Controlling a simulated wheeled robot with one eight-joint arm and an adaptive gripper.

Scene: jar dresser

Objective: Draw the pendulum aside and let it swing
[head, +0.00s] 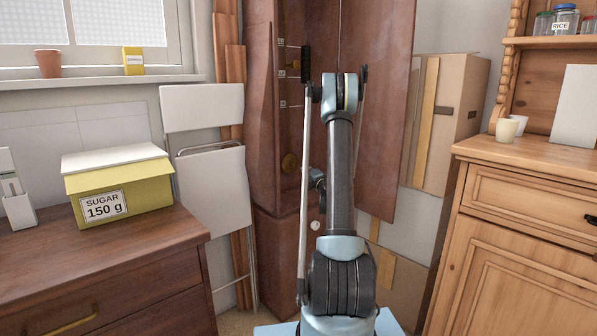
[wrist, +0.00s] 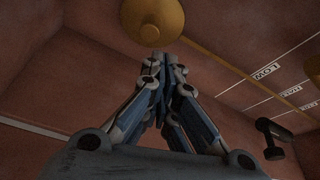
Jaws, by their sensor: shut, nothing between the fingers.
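The pendulum shows as a round brass bob (wrist: 152,20) on a thin brass rod (wrist: 222,66) at the top of the wrist view. In the head view my arm hides most of the gripper and part of the case interior.
White marks, one reading LOW (wrist: 267,70), line the case's inner wall. A black object (wrist: 272,138) shows at right. The case door (head: 385,130) stands open at right. A dresser (head: 525,210) and a brown cabinet (head: 110,265) flank the case.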

